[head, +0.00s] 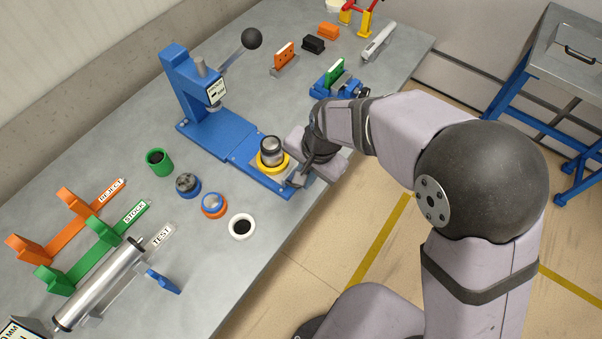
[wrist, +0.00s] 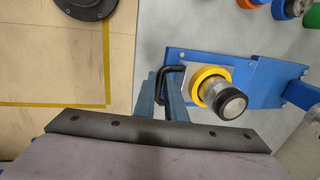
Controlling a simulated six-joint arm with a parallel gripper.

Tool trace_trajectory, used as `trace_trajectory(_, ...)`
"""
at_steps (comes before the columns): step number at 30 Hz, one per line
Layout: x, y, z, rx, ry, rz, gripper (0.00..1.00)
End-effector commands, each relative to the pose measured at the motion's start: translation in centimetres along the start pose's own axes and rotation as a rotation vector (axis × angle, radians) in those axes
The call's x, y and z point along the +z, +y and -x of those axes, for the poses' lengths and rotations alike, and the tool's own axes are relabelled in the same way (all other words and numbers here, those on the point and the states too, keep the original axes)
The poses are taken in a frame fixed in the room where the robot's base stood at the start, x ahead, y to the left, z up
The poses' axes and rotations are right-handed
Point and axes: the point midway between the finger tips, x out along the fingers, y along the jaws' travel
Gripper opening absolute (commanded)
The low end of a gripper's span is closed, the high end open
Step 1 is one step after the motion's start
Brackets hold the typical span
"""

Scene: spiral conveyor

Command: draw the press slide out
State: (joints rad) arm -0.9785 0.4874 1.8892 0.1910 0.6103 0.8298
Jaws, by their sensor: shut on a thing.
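The blue arbor press (head: 185,85) stands on the bench, with a blue bed (head: 240,158) running toward the front edge. At the bed's outer end, clear of the ram, the slide carries a yellow ring (head: 262,163) with a dark-topped metal cylinder (head: 272,148) in it. The wrist view shows the slide's grey plate (wrist: 189,72), the yellow ring (wrist: 197,77) and the cylinder (wrist: 228,101). My gripper (wrist: 163,82) is shut on the slide's black handle (wrist: 176,68). In the head view, my wrist hides most of the handle and fingers.
Green (head: 160,163), blue (head: 187,186), orange-and-blue (head: 213,205) and white (head: 241,227) round parts stand left of the bed. Orange and green racks (head: 75,260) are at the left. A small blue fixture (head: 335,85) stands behind my wrist. The bench front edge is close to the bed's end.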

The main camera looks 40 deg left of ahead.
Motion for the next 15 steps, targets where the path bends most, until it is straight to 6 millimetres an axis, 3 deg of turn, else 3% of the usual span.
trace_trajectory(5,-0.01,0.01,0.03,0.001,0.000,-0.001,0.00)
trace_trajectory(6,-0.01,0.00,0.03,0.001,0.000,-0.001,0.15)
trace_trajectory(8,-0.01,-0.01,0.02,0.000,0.000,-0.001,0.29)
trace_trajectory(15,-0.01,-0.04,0.01,0.000,0.000,-0.001,0.29)
